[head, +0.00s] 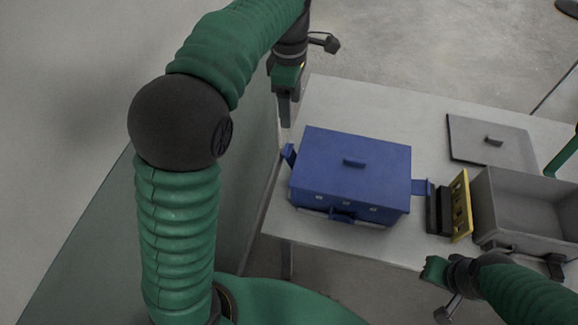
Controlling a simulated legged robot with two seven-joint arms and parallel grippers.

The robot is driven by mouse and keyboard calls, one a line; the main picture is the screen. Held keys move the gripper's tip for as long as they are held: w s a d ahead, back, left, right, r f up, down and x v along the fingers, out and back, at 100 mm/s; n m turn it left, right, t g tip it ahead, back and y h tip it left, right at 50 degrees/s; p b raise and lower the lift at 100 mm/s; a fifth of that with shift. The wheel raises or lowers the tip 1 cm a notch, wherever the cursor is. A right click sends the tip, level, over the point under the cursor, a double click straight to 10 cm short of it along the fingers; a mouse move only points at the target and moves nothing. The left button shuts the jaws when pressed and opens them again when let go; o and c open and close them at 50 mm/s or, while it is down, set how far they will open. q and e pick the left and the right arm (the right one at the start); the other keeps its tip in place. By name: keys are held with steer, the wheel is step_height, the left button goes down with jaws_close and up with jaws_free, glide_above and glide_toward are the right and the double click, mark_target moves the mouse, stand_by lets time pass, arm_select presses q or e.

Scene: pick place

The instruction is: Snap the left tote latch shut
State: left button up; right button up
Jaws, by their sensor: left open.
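A blue tote (350,181) with a handled lid on it stands on the grey table (300,227). Its left latch (288,156) is a blue flap that sticks out and up from the left side, apart from the wall. My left gripper (285,110) points down beyond the table's left edge, above the latch in the picture and apart from it. It is open and nothing shows in it. My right gripper (434,270) is at the table's front edge, right of the tote, touching nothing that I can see. Its jaws are not clear.
A blue flap (419,187) sticks out from the tote's right side. Right of it are a dark block (438,210), a yellow slotted piece (461,207) and an open grey bin (525,205). A grey lid (490,140) lies behind. The table behind the tote is clear.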

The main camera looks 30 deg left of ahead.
mark_target(289, 150)
arm_select(q)
steer(key=f+b, duration=0.1)
steer(key=f, duration=0.4)
steer(key=f+b, duration=0.1)
steer(key=f, duration=0.4)
steer(key=f+b, duration=0.1)
steer(key=f, duration=0.5)
steer(key=shift+s+a+f, duration=0.1)
steer(key=shift+s+a, duration=0.05)
steer(key=shift+s, duration=0.1)
arm_select(e)
steer(key=x, duration=0.2)
steer(key=s+x, duration=0.1)
steer(key=x, duration=0.1)
steer(key=shift+f, duration=0.35)
arm_select(q)
steer(key=shift+c, duration=0.5)
